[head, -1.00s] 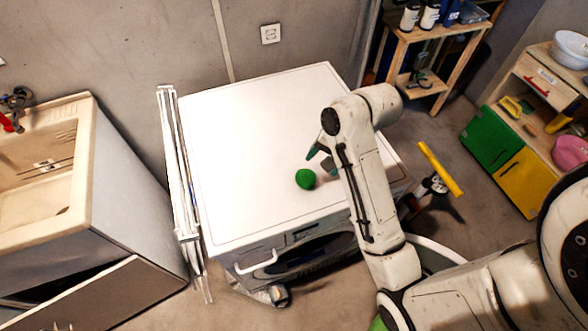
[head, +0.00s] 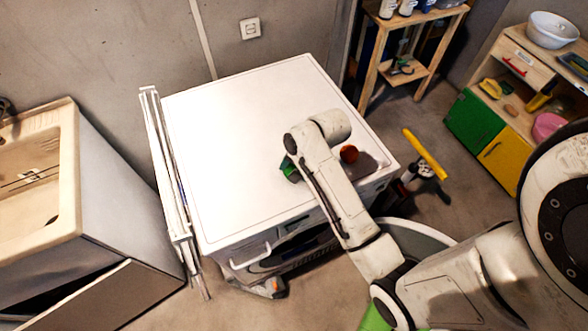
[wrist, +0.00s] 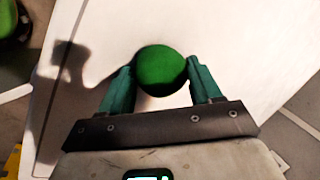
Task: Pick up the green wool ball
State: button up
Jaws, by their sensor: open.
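The green wool ball (wrist: 161,70) lies between the two teal fingers of my gripper (wrist: 159,66) in the wrist view. The fingers are open, one on each side of it. I cannot tell whether either finger touches it. The ball rests on the white top of the washing machine (head: 225,130). In the head view my arm covers most of the gripper (head: 288,166) and ball. Only a little green shows beside the arm.
A red-brown round thing (head: 349,154) sits on the machine top just right of my arm, by a grey-brown patch. A folded white rack (head: 168,180) stands along the machine's left side. The back and left of the top are clear.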

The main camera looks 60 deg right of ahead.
jog(key=c, duration=0.8)
jog(key=shift+r, duration=0.15)
